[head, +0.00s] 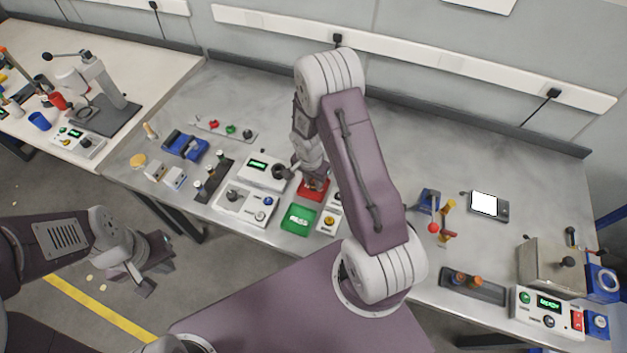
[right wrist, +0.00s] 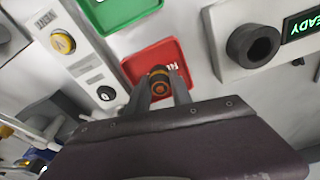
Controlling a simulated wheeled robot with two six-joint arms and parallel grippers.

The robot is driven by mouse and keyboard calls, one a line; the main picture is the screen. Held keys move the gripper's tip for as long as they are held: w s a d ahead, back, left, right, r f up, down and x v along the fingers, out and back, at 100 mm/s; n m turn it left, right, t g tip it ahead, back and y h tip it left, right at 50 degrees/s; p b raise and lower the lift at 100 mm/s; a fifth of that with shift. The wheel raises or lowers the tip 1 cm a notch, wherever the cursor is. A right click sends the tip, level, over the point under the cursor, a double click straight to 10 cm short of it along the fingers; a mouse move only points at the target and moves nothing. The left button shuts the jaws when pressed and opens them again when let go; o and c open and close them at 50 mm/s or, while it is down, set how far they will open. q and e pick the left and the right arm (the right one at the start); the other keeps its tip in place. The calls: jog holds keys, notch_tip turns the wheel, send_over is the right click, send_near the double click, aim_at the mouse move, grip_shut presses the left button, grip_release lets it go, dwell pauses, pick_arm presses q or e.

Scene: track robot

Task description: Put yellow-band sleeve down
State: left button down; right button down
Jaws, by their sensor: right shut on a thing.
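The yellow-band sleeve (right wrist: 158,77) is a small dark ring-like piece with an orange-yellow band, seen end-on in the right wrist view. My right gripper (right wrist: 161,84) is shut on it, over the red tray (right wrist: 145,58). In the head view my right gripper (head: 316,182) is at the red tray (head: 312,194), and my wrist largely hides the sleeve. Whether the sleeve touches the tray floor I cannot tell. My left gripper (head: 156,268) is open and empty, low in front of the bench.
A green tray (head: 299,219) lies just in front of the red one. A white device with a green display (head: 262,168) stands to the left, a button panel (head: 329,221) to the right. The grey bench (head: 420,140) is clear behind my right arm.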

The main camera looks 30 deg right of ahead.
jog(key=shift+f, duration=0.1)
jog(key=c, duration=1.1)
grip_release()
jog(key=shift+c, duration=0.2)
notch_tip(320, 180, up, 12)
jog(key=a, duration=0.1)
jog(key=s+a+r+n, duration=0.2)
jog(key=s+a+n, duration=0.1)
jog(key=s+n, duration=0.3)
jog(key=s+a+r+n+y, duration=0.1)
jog(key=s+a+r+n, duration=0.1)
jog(key=s+n, duration=0.3)
jog(key=shift+s+a+n+t, duration=0.3)
jog(key=shift+s+a+n, duration=0.1)
jog(key=shift+s+a, duration=0.35)
